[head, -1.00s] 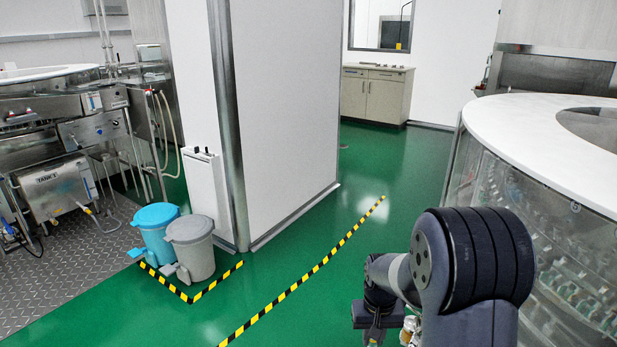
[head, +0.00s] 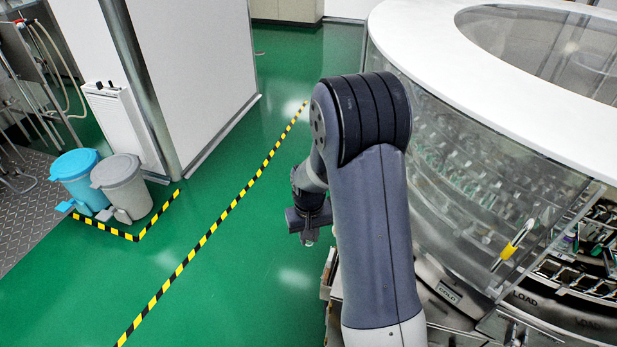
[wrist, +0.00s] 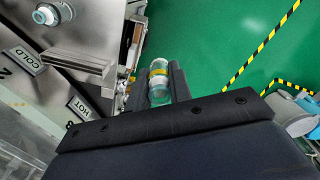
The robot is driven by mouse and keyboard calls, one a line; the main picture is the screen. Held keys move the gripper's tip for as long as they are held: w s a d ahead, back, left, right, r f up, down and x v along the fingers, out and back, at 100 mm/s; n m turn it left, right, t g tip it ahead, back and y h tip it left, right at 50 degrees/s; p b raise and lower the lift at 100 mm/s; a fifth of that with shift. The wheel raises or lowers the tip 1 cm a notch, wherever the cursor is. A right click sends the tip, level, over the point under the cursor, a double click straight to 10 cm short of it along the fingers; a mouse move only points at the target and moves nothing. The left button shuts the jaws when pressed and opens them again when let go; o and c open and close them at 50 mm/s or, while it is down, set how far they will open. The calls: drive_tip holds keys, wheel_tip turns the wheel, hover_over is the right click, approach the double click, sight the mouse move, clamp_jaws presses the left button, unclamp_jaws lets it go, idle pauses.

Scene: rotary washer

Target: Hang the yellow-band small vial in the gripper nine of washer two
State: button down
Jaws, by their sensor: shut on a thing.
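My gripper (head: 309,222) points down beside the washer in the head view. In the wrist view my gripper (wrist: 158,85) is shut on a small clear vial with a yellow band (wrist: 159,74), held between the two dark fingers. In the head view only a small pale tip shows under the gripper. The round washer (head: 520,120) stands on the right, with a white top and clear curved walls. Rows of its small holding grippers (head: 585,278) show through the opening at lower right. I cannot tell which is number nine or whether this is washer two.
A clear panel with a yellow handle (head: 515,240) stands by the opening. A blue bin (head: 78,178) and a grey bin (head: 122,186) stand by the wall at left. The green floor (head: 230,280) left of my arm is clear.

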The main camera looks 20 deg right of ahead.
drive_tip(key=shift+d, duration=0.1)
drive_tip(key=shift+s+d+f+m+b, duration=0.15)
drive_tip(key=shift+d+f+m+b, duration=0.15)
drive_tip(key=shift+b, duration=0.15)
drive_tip(key=s+d+f+m+b, duration=0.5)
drive_tip(key=s+d+m+b, duration=0.1)
drive_tip(key=d+m+b, duration=0.4)
drive_tip(key=shift+n, duration=0.4)
drive_tip(key=f, duration=0.3)
drive_tip(key=f+b, duration=0.1)
drive_tip(key=f, duration=0.2)
drive_tip(key=d+f+b, duration=0.1)
drive_tip(key=f, duration=0.2)
drive_tip(key=shift+s+f, duration=0.15)
drive_tip(key=shift+s, duration=0.1)
drive_tip(key=shift+f, duration=0.15)
drive_tip(key=c, duration=1.3)
unclamp_jaws()
